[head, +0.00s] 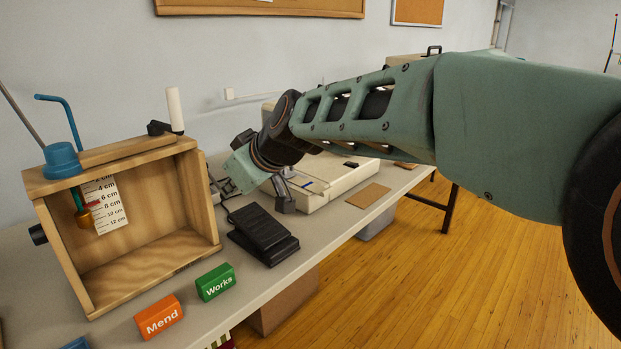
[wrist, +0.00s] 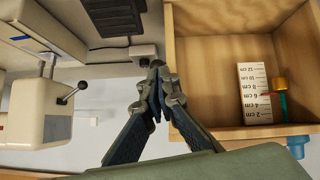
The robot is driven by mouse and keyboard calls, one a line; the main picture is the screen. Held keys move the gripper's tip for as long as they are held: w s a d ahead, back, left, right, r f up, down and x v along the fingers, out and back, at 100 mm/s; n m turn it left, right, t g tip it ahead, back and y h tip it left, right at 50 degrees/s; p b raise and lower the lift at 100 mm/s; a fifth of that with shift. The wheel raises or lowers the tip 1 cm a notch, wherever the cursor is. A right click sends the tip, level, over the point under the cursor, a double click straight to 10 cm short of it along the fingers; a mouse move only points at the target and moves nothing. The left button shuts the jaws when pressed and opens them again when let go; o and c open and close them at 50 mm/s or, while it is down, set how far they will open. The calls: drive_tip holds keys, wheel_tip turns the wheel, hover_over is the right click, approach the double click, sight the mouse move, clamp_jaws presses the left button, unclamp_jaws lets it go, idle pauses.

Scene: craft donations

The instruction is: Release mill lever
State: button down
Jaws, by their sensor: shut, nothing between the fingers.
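My gripper (wrist: 157,68) is shut and empty, with its fingertips together, in the wrist view. It is between the wooden box (wrist: 245,135) and the white machine (wrist: 25,110). In the head view its teal housing (head: 240,170) is just right of the wooden box (head: 205,200). The box carries a blue hub (head: 62,160) with a bent blue rod (head: 62,113), and an upright white handle (head: 174,110) on a dark base at its right corner. A black-knobbed lever (wrist: 72,95) is on the white machine. I cannot tell which part is the mill lever. My gripper touches none of these visibly.
A black foot pedal (head: 262,234) lies in front of my gripper. A green "Works" block (head: 215,282) and an orange "Mend" block (head: 159,317) are near the table's front edge. A brown card (head: 368,195) lies right. Clear tabletop (head: 325,213) shows between pedal and card.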

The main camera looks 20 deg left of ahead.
drive_tip(key=shift+a, duration=0.15)
drive_tip(key=shift+w+a+r+p, duration=0.35)
drive_tip(key=shift+a+p, duration=0.25)
drive_tip(key=shift+p, duration=0.1)
